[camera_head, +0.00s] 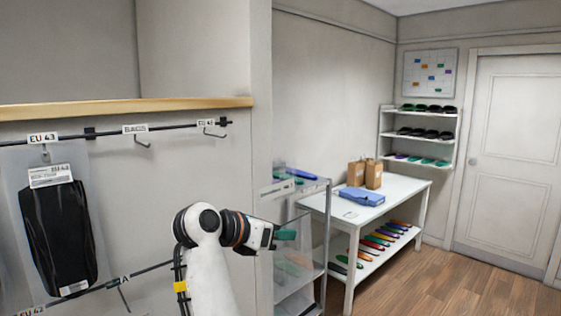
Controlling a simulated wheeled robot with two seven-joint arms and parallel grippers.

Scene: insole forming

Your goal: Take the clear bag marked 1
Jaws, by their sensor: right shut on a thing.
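A clear bag (93,240) with a black insole pair inside hangs from a hook on the wall rail at the left, under an EU 43 tag. It has a white label at its top; I cannot make out a 1 on it. My right gripper (276,237) is at the end of the white arm in the lower middle, pointing right, well apart from that bag. My left gripper is not in view.
Two more hooks (143,143) on the rail are empty. A metal rack with clear sides (327,235) stands just beyond my right gripper. A white table (400,190) holds a blue item and brown bags. Floor is free at the right, before the door.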

